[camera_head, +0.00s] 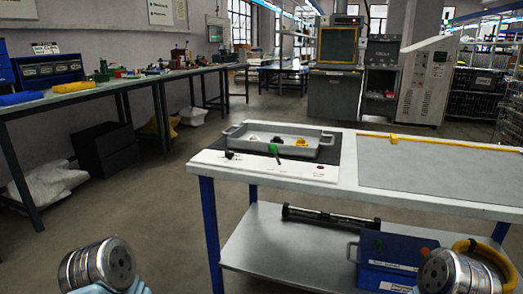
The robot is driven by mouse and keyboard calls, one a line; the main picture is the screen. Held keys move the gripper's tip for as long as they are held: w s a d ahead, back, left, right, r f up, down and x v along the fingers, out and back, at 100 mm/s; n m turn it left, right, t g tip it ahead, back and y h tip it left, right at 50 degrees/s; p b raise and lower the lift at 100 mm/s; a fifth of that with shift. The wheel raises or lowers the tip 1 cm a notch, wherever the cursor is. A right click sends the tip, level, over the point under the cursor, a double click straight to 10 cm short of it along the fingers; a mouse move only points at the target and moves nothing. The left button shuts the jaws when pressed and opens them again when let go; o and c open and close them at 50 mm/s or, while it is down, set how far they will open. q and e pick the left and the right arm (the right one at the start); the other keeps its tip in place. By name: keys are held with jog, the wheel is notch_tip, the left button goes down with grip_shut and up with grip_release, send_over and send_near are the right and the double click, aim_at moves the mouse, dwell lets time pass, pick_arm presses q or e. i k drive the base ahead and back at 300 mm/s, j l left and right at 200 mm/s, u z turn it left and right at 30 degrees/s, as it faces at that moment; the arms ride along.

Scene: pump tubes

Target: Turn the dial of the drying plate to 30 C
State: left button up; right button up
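The drying plate (262,170) is a white unit with a dark top on the left end of the workbench. A small black knob (229,155), which looks like the dial, sits at the left of its white front strip. Its setting and any marks are too small to read. A grey two-handled tray (300,153) stands on the dark top and holds a few small parts. No fingers of either gripper are visible.
A grey mat (440,178) with a yellow strip (398,138) covers the bench's right side. A green-topped item (273,149) stands at the tray's near edge, right of the knob. A blue box (388,265) and a dark tube (331,218) lie on the lower shelf.

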aim_at(229, 155)
jog(key=j+z, duration=0.1)
jog(key=z, duration=0.3)
jog(key=j+z, duration=0.1)
jog(key=z, duration=0.25)
jog(key=j+z, duration=0.15)
jog(key=z, duration=0.25)
jog(key=j+z, duration=0.25)
jog(key=j, duration=0.2)
jog(key=k+j+z, duration=0.2)
jog(key=j, duration=0.2)
jog(key=j+z, duration=0.25)
jog(key=j, duration=0.2)
jog(key=k+j+z, duration=0.25)
jog(key=j, duration=0.15)
jog(key=i, duration=0.1)
